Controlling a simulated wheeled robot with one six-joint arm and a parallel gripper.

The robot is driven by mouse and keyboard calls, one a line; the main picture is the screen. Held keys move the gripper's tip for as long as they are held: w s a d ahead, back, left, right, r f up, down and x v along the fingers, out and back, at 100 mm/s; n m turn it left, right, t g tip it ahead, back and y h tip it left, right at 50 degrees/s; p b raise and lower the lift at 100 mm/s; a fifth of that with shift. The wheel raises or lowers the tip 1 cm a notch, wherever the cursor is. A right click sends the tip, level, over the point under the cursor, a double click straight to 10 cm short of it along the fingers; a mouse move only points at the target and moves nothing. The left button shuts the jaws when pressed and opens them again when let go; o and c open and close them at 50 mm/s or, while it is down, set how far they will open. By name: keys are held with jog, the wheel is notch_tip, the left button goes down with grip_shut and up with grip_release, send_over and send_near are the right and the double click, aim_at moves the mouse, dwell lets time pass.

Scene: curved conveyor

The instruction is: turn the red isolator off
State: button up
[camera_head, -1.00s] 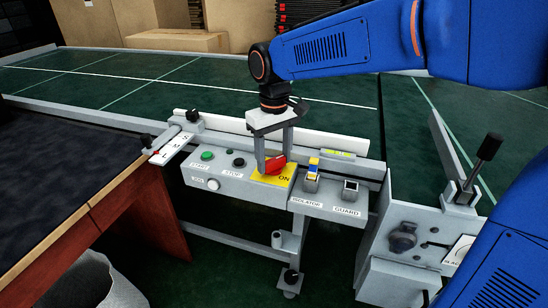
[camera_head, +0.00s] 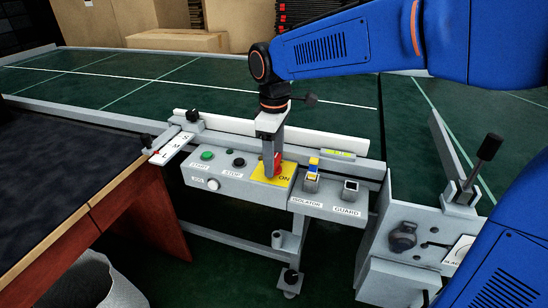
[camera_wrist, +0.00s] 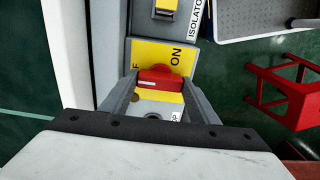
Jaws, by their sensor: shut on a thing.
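The red isolator handle (camera_head: 278,161) sits on a yellow plate (camera_head: 285,181) on the grey control panel. The word ON shows on the plate, to the right of the handle in the body view. In the wrist view the red handle (camera_wrist: 160,80) lies crosswise between the two fingers, with ON and part of another label, ending in F, on the yellow plate (camera_wrist: 150,54). My gripper (camera_head: 270,172) points down over the plate and is shut on the handle. It hides part of the handle in the body view. My gripper (camera_wrist: 160,84) also shows in the wrist view.
A green START button (camera_head: 207,155), a black STOP button (camera_head: 239,163) and a white knob (camera_head: 213,184) are to the left. A yellow-and-blue piece (camera_head: 313,166) and the GUARD block (camera_head: 350,187) are to the right. A red stool (camera_wrist: 285,90) shows in the wrist view.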

dwell(0.4)
jog(key=o, duration=1)
jog(key=shift+o, duration=0.2)
jog(key=shift+r, duration=0.1)
notch_tip(320, 180, up, 17)
jog(key=shift+s+r, duration=0.1)
